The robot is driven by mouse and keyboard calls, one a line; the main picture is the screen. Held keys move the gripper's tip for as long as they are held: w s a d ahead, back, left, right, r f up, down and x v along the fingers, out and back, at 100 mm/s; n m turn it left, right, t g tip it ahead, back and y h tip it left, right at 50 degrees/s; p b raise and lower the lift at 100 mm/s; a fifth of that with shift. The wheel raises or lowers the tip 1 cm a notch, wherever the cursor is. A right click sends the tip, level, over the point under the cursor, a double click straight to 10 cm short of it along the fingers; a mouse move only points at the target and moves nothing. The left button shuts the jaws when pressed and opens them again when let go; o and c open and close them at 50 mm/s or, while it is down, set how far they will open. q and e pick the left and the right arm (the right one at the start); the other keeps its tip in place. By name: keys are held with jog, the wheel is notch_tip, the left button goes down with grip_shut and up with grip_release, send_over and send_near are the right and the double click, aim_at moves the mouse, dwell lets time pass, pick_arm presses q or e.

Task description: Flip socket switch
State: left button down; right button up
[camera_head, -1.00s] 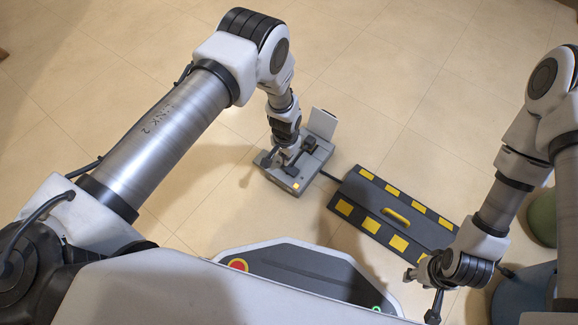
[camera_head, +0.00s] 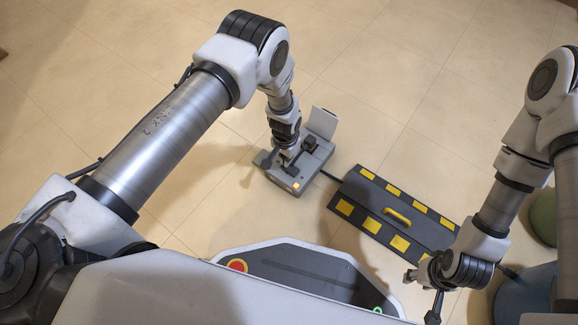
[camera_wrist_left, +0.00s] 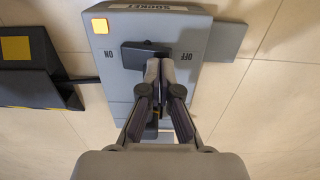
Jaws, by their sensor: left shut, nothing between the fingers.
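The grey socket box (camera_head: 316,163) stands on the floor in the head view, and it fills the upper middle of the left wrist view (camera_wrist_left: 205,30). Its face carries a SOCKET label, ON at left and OFF at right in the wrist view. A dark switch (camera_wrist_left: 135,54) sits between these words, partly hidden by my fingers. A bright orange square (camera_wrist_left: 100,26) is near the box corner. My left gripper (camera_wrist_left: 160,66) is shut and empty, its tips at the switch; contact is unclear. My right gripper (camera_head: 434,290) hangs at lower right, its fingers too unclear to judge.
A black cable ramp (camera_head: 395,213) with yellow patches and a yellow handle lies right of the box, joined by a dark cable. A pale upright panel (camera_head: 323,122) stands at the box's far end. Blue and green rounded objects are at far right. Floor beyond is clear.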

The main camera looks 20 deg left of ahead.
pick_arm(q)
jog(key=shift+f+b, duration=0.45)
jog(key=shift+f, duration=0.2)
notch_tip(320, 180, up, 7)
jog(key=p, duration=0.6)
jog(key=shift+r+p, duration=0.1)
jog(key=shift+p, duration=0.2)
